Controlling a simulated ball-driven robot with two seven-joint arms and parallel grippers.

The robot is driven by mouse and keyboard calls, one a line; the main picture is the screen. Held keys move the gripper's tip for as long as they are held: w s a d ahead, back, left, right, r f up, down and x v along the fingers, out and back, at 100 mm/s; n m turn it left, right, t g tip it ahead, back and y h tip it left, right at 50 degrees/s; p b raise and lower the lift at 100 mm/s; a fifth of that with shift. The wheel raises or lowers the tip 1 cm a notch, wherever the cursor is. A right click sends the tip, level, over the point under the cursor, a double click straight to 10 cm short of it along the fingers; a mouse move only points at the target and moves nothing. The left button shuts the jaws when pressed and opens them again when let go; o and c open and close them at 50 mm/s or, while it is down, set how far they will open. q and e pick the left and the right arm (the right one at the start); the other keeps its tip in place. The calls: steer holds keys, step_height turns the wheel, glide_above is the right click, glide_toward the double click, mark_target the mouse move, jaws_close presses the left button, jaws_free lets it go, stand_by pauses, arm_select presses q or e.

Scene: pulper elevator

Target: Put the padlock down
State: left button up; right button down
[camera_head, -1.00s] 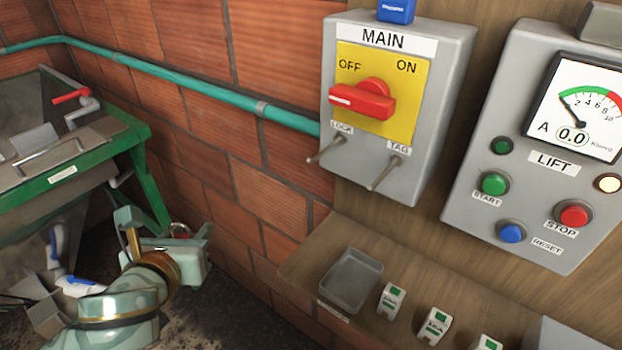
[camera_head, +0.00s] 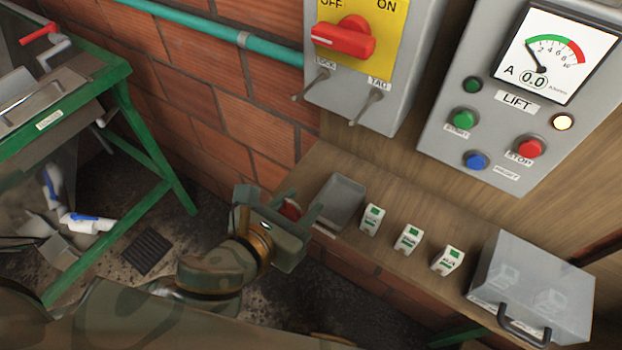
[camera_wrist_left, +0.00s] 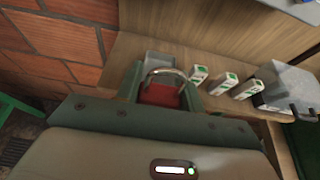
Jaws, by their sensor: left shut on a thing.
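The red padlock (camera_wrist_left: 160,93) with its bright metal shackle shows between my left gripper's fingers in the wrist view. In the head view only a bit of the red padlock (camera_head: 290,209) shows, the rest hidden by the gripper. My left gripper (camera_head: 292,213) is shut on it, at the left end of the wooden shelf, beside the grey tray. The tray (camera_head: 341,202) is shallow and looks empty in the head view; it also shows behind the padlock in the wrist view (camera_wrist_left: 160,57). Whether the padlock touches the shelf cannot be told. My right gripper is not in view.
Several white-and-green tags (camera_head: 372,218) stand in a row on the shelf (camera_head: 385,185). A clear-lidded grey box (camera_head: 535,285) with a dark handle is at its right. The MAIN switch box (camera_head: 375,75) and LIFT panel (camera_head: 510,110) hang above. A green frame (camera_head: 150,165) stands left.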

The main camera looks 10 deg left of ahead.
arm_select(q)
steer(key=w+a+f+b, duration=0.2)
steer(key=w+f, duration=0.1)
steer(key=w, duration=0.4)
steer(key=b, duration=0.2)
glide_above(297, 184)
steer(key=s, duration=0.2)
steer(key=f, duration=0.5)
steer(key=shift+s+d+f, duration=0.1)
steer(key=shift+d+f, duration=0.2)
steer(key=shift+d, duration=0.05)
steer(key=shift+w+a+f+b, duration=0.15)
steer(key=shift+f+b, duration=0.2)
steer(key=shift+f, duration=0.65)
steer(key=shift+w+f+b, duration=0.15)
steer(key=shift+f+b, duration=0.15)
steer(key=shift+f, duration=0.65)
steer(key=shift+f, duration=0.15)
steer(key=o, duration=1)
steer(key=shift+o, duration=0.2)
